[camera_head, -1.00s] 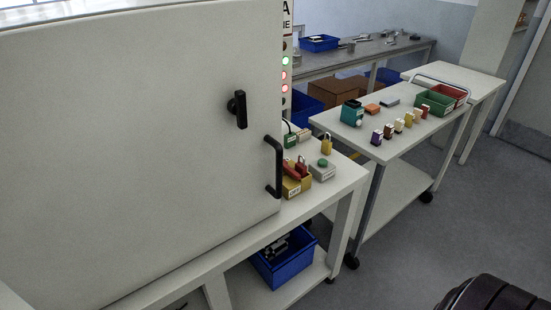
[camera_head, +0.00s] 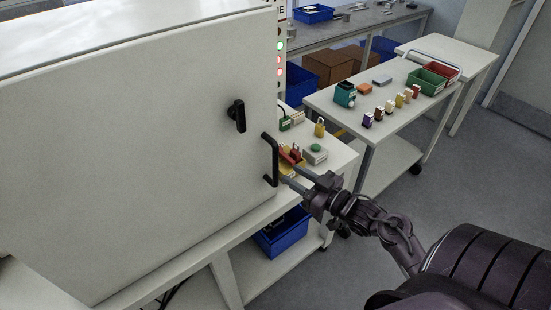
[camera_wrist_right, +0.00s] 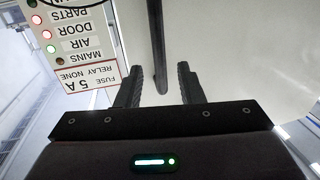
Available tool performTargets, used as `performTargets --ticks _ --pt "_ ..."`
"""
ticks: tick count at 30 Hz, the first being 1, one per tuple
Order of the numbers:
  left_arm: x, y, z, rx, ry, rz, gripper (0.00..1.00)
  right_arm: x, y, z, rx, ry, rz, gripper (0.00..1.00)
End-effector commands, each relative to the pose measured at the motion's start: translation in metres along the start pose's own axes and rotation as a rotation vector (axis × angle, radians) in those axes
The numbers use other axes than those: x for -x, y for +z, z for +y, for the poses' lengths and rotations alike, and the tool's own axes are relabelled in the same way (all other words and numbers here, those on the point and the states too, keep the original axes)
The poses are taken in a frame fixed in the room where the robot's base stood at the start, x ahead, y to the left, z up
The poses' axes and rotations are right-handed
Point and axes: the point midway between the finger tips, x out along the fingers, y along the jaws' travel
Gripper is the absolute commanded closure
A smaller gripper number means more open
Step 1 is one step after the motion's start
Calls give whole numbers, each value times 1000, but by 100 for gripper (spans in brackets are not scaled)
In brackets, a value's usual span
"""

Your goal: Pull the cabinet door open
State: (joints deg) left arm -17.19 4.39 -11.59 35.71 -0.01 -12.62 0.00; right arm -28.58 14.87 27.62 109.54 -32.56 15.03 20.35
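The cabinet door (camera_head: 130,150) is a large pale panel that looks shut. Its black bar handle (camera_head: 275,160) stands upright near the door's right edge. A black turn latch (camera_head: 237,116) sits above and left of the handle. My right gripper (camera_head: 287,174) reaches in from the lower right, with its fingertips at the lower part of the handle. In the right wrist view the handle bar (camera_wrist_right: 158,45) runs between the two fingers of my right gripper (camera_wrist_right: 160,80). There is a gap on each side, so the gripper is open. My left gripper is not in view.
A bench beside the cabinet holds padlocks and a grey box with a green button (camera_head: 315,152). A blue bin (camera_head: 284,234) sits on the shelf below. A trolley (camera_head: 335,115) with small parts and bins stands to the right. Floor at the right is clear.

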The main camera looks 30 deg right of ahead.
Motion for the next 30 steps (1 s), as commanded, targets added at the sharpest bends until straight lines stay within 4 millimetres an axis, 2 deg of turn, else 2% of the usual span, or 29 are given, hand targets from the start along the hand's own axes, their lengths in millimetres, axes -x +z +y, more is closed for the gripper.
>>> performTargets --ticks 12,17,24,25,30 --pt "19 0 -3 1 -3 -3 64 -62 -1 1 -1 2 1 66" --pt "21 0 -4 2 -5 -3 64 -72 0 0 1 2 -1 66" --pt "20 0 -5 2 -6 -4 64 -73 2 0 1 2 -2 66" --pt "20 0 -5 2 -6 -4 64 -73 2 0 1 2 -2 67" --pt "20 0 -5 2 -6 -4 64 -73 2 0 1 2 -2 89"
